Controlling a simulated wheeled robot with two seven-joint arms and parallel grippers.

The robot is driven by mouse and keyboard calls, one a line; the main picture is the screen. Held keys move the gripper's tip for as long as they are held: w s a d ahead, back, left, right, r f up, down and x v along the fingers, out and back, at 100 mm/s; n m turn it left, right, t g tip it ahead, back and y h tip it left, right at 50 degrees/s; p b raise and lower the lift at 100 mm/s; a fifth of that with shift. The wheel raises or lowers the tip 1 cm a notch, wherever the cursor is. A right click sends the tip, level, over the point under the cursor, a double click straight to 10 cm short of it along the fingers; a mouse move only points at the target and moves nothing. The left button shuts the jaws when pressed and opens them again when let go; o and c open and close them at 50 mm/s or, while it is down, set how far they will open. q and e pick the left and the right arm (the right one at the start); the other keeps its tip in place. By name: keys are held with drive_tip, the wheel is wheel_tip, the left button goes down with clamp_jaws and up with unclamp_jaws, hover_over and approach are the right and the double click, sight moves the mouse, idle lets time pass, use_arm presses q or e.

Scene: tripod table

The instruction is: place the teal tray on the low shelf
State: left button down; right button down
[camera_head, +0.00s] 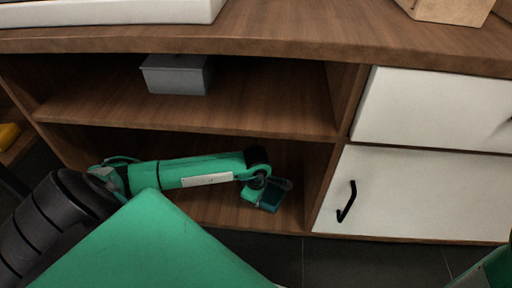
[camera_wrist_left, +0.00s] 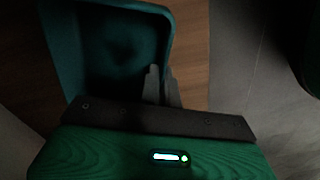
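The teal tray (camera_head: 279,194) is at the low shelf (camera_head: 222,209) of the wooden cabinet, near its front edge; I cannot tell if it touches the board. My left arm reaches in from the left, and my left gripper (camera_head: 262,184) is at the tray. In the left wrist view the tray (camera_wrist_left: 118,45) fills the upper middle, its dark inside facing the camera. There the left gripper's fingers (camera_wrist_left: 161,86) sit close together on either side of the tray's near right wall, shut on it. My right gripper is not in view.
A grey lidded box (camera_head: 177,75) stands on the upper shelf (camera_head: 250,106). A vertical divider (camera_head: 322,185) bounds the low shelf on the right, beside a white door (camera_head: 415,195) with a black handle (camera_head: 347,201). The low shelf looks otherwise clear where visible; my arm hides part.

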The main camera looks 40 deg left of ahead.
use_arm(q)
drive_tip(key=shift+f, duration=0.85)
drive_tip(key=shift+r, duration=0.1)
drive_tip(key=c, duration=2)
unclamp_jaws()
drive_tip(key=shift+f, duration=0.2)
drive_tip(key=shift+c, duration=0.2)
drive_tip(key=o, duration=0.4)
drive_tip(key=shift+r, duration=0.15)
